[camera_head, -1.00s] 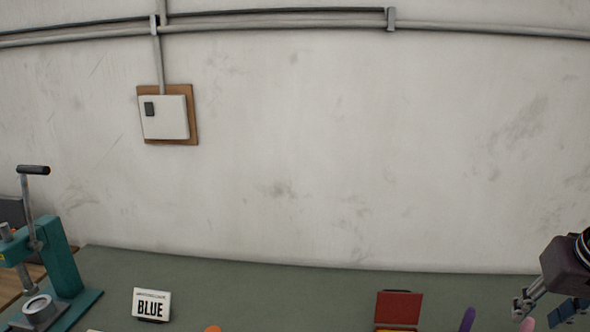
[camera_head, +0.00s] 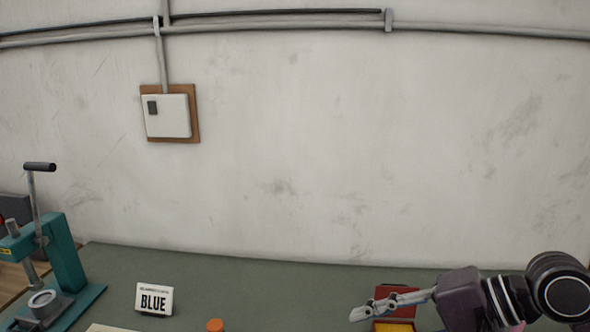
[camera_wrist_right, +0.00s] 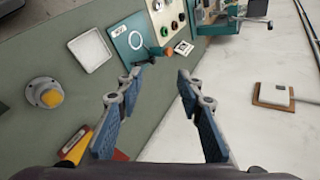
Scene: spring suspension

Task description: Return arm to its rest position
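My right gripper (camera_head: 362,311) reaches in from the right in the head view, above the back right part of the green table (camera_head: 240,275). Its fingers point left and pass in front of a red open case. In the right wrist view the right gripper (camera_wrist_right: 157,82) has its two blue-padded fingers spread apart with nothing between them. My left arm and gripper are not in view.
The red case (camera_head: 397,297) has a yellow inside. A BLUE sign (camera_head: 154,299), an orange cap (camera_head: 215,325) and a teal lever press (camera_head: 66,255) stand further left. The wrist view shows a white tray (camera_wrist_right: 90,50) and a round grey mount (camera_wrist_right: 43,92).

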